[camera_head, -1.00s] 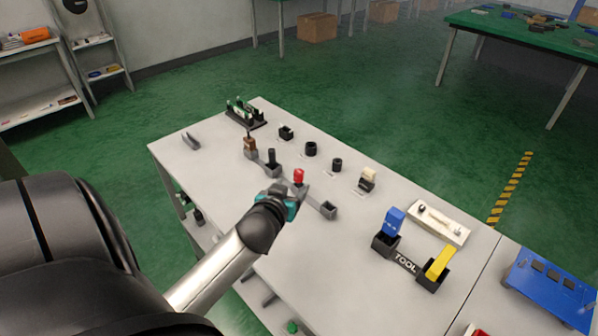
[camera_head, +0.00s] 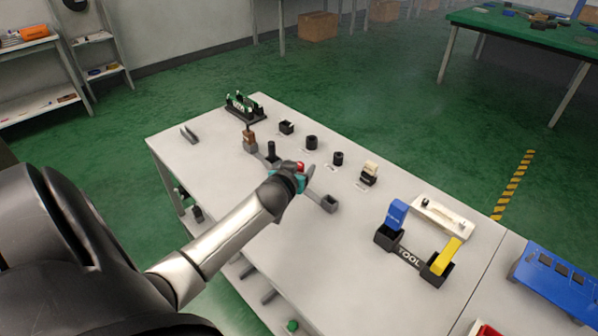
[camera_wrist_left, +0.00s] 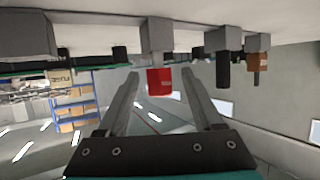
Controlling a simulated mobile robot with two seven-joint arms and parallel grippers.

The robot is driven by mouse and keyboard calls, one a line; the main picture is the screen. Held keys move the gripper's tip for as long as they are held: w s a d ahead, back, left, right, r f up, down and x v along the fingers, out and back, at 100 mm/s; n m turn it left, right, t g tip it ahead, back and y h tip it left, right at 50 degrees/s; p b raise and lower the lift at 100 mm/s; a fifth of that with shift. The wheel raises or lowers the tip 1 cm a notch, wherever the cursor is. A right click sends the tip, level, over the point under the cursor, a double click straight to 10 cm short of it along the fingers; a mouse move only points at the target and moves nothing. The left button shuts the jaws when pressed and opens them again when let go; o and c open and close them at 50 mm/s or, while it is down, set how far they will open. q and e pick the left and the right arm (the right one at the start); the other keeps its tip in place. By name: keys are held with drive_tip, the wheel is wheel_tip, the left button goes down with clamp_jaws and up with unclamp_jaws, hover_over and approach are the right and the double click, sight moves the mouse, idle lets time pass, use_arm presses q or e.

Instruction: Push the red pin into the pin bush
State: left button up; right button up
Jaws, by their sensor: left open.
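The red pin (camera_head: 300,165) stands on the grey bar fixture, mostly hidden behind my left gripper (camera_head: 306,176) in the head view. In the left wrist view, which looks upside down, the red pin (camera_wrist_left: 160,82) shows between my left gripper's (camera_wrist_left: 160,90) two spread fingers, with a gap on each side. The gripper is open and holds nothing. Behind the fixture stand a larger black round bush (camera_head: 311,142) and a smaller one (camera_head: 338,158); I cannot tell which is the pin bush. My right gripper is not in view.
A black pin (camera_head: 271,150) and a brown block (camera_head: 249,138) stand left of the red pin. A grey square socket (camera_head: 329,203) ends the bar at right. The near tabletop is clear.

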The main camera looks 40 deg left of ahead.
use_arm(q)
clamp_jaws()
idle(0.5)
